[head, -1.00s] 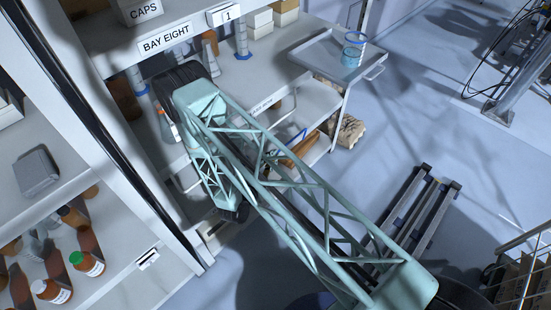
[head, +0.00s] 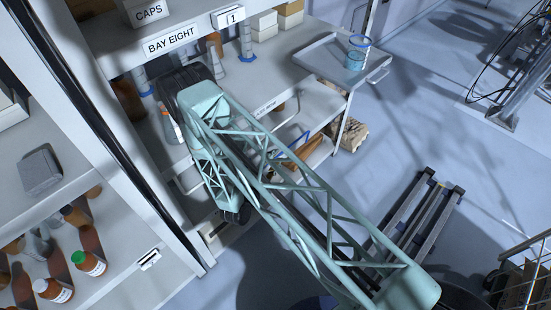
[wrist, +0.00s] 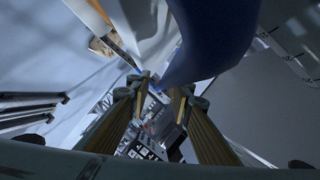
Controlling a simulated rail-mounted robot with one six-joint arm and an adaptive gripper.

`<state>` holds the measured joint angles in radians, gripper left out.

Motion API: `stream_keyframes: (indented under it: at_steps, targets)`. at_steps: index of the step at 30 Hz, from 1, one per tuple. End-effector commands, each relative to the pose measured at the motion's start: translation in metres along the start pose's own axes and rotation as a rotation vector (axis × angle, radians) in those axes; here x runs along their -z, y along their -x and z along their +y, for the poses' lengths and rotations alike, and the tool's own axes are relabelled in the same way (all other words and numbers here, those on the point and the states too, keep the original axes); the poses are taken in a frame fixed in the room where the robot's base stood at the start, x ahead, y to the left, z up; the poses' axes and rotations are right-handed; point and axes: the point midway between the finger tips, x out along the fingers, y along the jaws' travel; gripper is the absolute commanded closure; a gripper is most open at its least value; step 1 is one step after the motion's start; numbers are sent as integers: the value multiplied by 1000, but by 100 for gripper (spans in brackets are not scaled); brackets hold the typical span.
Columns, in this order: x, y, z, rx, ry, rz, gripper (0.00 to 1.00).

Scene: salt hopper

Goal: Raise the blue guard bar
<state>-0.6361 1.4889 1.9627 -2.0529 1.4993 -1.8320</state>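A broad blue curved surface (wrist: 215,40), which looks like the guard bar, fills the top middle of the wrist view, close to the camera. Its lower end comes down near my fingertips; I cannot tell whether they touch it. My gripper (wrist: 164,88) has its two fingers apart, with a gap between the tips and nothing clearly held. In the head view my gripper is hidden behind my green lattice arm, which reaches to the shelf bay. I cannot make out the guard bar for certain in the head view.
The BAY EIGHT shelf label (head: 171,40) is above my arm. Brown bottles (head: 88,263) stand on the left shelf. Dark rails (head: 420,215) lie on the floor at right; open floor lies around them.

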Motion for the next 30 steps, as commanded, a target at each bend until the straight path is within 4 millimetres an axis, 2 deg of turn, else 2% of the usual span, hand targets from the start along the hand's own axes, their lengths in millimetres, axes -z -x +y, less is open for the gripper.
stream_keyframes:
  at_steps: [11,24,30]
  targets:
    - [0,16,0,0,0,-1,80]
    - [-1,57,0,1,1,-1,80]
    - [0,69,0,0,1,0,80]
